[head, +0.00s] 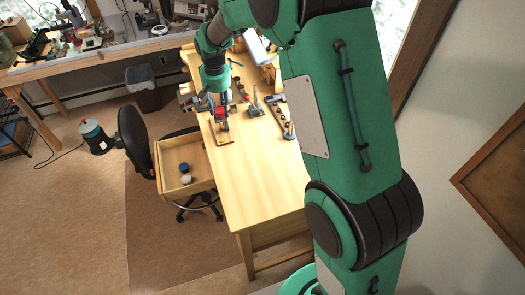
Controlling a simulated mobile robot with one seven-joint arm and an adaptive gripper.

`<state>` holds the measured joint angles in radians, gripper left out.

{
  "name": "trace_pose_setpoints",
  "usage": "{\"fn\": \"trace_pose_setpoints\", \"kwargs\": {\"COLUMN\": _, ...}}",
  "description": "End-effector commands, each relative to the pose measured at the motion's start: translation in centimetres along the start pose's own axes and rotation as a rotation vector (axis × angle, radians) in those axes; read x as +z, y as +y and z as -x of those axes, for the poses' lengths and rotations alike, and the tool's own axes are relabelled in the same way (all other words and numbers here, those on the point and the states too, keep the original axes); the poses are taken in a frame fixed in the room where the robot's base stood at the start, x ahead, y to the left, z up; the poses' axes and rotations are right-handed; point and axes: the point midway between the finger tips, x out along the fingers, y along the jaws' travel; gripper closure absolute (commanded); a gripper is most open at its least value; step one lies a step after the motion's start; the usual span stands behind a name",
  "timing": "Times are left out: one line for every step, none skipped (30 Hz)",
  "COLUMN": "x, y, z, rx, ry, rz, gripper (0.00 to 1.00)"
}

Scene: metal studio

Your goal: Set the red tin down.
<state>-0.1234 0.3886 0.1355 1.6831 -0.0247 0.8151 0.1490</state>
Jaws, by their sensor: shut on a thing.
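The red tin (220,113) shows as a small red patch between the fingers of my gripper (222,122). My gripper points down over the left side of the wooden workbench (262,180) and is shut on the tin. The fingers hide part of the tin. A small flat brown board (219,140) lies on the bench just below the gripper. I cannot tell from this view how far the tin is above the bench or board.
Small tools (255,106) and a dark-topped rack (282,116) stand right of the gripper. An open drawer (182,152) juts out left, holding a blue (184,168) and a pale round thing (186,179). A black chair (134,140) stands beside it. The bench's near half is clear.

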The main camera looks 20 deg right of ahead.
Motion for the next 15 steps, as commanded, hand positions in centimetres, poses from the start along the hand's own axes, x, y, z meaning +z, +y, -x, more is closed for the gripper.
{"fn": "trace_pose_setpoints", "kwargs": {"x": 1.3, "y": 1.1, "z": 0.5, "rx": 0.002, "ry": 0.0, "rz": -0.012, "gripper": 0.86}}
{"fn": "trace_pose_setpoints", "kwargs": {"x": 2.1, "y": 1.7, "z": 0.6, "rx": 0.002, "ry": -0.001, "rz": -0.018, "gripper": 0.86}}
{"fn": "trace_pose_setpoints", "kwargs": {"x": 3.0, "y": 2.4, "z": 0.6, "rx": 0.003, "ry": -0.001, "rz": -0.026, "gripper": 0.86}}
{"fn": "trace_pose_setpoints", "kwargs": {"x": 3.8, "y": 2.9, "z": 0.8, "rx": 0.004, "ry": -0.001, "rz": -0.033, "gripper": 0.86}}
{"fn": "trace_pose_setpoints", "kwargs": {"x": 4.6, "y": 3.5, "z": 0.8, "rx": 0.005, "ry": -0.001, "rz": -0.039, "gripper": 0.86}}
{"fn": "trace_pose_setpoints", "kwargs": {"x": 5.5, "y": 4.1, "z": 0.9, "rx": 0.006, "ry": 0.0, "rz": -0.047, "gripper": 0.87}}
{"fn": "trace_pose_setpoints", "kwargs": {"x": 6.3, "y": 4.6, "z": 1.0, "rx": 0.006, "ry": -0.001, "rz": -0.053, "gripper": 0.87}}
{"fn": "trace_pose_setpoints", "kwargs": {"x": 7.2, "y": 5.1, "z": 1.0, "rx": 0.007, "ry": -0.001, "rz": -0.059, "gripper": 0.87}}
{"fn": "trace_pose_setpoints", "kwargs": {"x": 8.2, "y": 5.8, "z": 1.1, "rx": 0.008, "ry": -0.001, "rz": -0.068, "gripper": 0.87}}
{"fn": "trace_pose_setpoints", "kwargs": {"x": 9.1, "y": 6.2, "z": 1.1, "rx": 0.009, "ry": -0.002, "rz": -0.074, "gripper": 0.87}}
{"fn": "trace_pose_setpoints", "kwargs": {"x": 9.9, "y": 6.7, "z": 1.2, "rx": 0.009, "ry": -0.001, "rz": -0.08, "gripper": 0.87}}
{"fn": "trace_pose_setpoints", "kwargs": {"x": 11.0, "y": 7.3, "z": 1.3, "rx": 0.01, "ry": -0.001, "rz": -0.088, "gripper": 0.87}}
{"fn": "trace_pose_setpoints", "kwargs": {"x": 11.9, "y": 7.7, "z": 1.4, "rx": 0.011, "ry": -0.001, "rz": -0.094, "gripper": 0.87}}
{"fn": "trace_pose_setpoints", "kwargs": {"x": 12.7, "y": 8.1, "z": 1.4, "rx": 0.012, "ry": -0.001, "rz": -0.101, "gripper": 0.87}}
{"fn": "trace_pose_setpoints", "kwargs": {"x": 13.9, "y": 8.7, "z": 1.5, "rx": 0.012, "ry": -0.001, "rz": -0.109, "gripper": 0.87}}
